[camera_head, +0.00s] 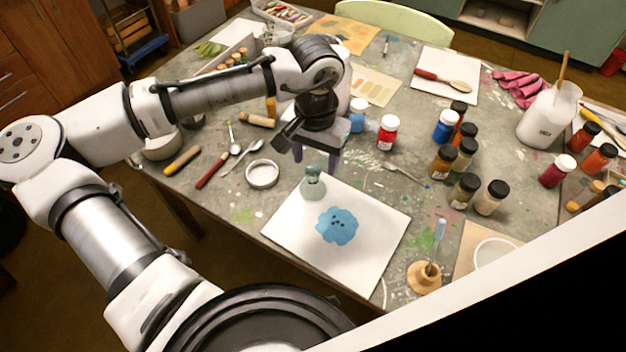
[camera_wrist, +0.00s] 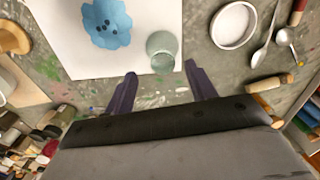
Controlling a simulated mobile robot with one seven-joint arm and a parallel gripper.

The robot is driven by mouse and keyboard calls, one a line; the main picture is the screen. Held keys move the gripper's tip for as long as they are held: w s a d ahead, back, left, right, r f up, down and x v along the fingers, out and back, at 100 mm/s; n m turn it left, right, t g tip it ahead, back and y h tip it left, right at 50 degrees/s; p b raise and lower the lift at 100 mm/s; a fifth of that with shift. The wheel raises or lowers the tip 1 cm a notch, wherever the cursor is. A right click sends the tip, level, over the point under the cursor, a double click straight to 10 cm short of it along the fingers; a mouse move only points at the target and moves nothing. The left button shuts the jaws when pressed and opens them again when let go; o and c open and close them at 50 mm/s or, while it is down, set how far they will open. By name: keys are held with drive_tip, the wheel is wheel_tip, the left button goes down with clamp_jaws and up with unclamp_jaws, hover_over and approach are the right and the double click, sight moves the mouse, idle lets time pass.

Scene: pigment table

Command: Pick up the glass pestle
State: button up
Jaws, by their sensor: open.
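The glass pestle (camera_head: 313,181) is a small grey-green translucent piece standing at the back left corner of a white sheet (camera_head: 371,255). A blue pigment patch (camera_head: 338,226) lies on the same sheet, in front of the pestle and to its right. My gripper (camera_head: 315,160) is open and empty, pointing down, just behind and above the pestle in the head view. In the wrist view, the pestle (camera_wrist: 162,52) shows just beyond the gap between my two purple fingertips (camera_wrist: 160,71). The fingers do not appear to touch it.
Several pigment jars (camera_head: 441,161) stand to the right. The sheet around the pestle is otherwise clear.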

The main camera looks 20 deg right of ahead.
drive_tip(key=f, duration=0.4)
drive_tip(key=shift+w+a+f, duration=0.1)
drive_tip(key=shift+a, duration=0.1)
drive_tip(key=shift+c, duration=0.4)
drive_tip(key=c, duration=1.1)
drive_tip(key=shift+c, duration=0.2)
wheel_tip(320, 180, up, 20)
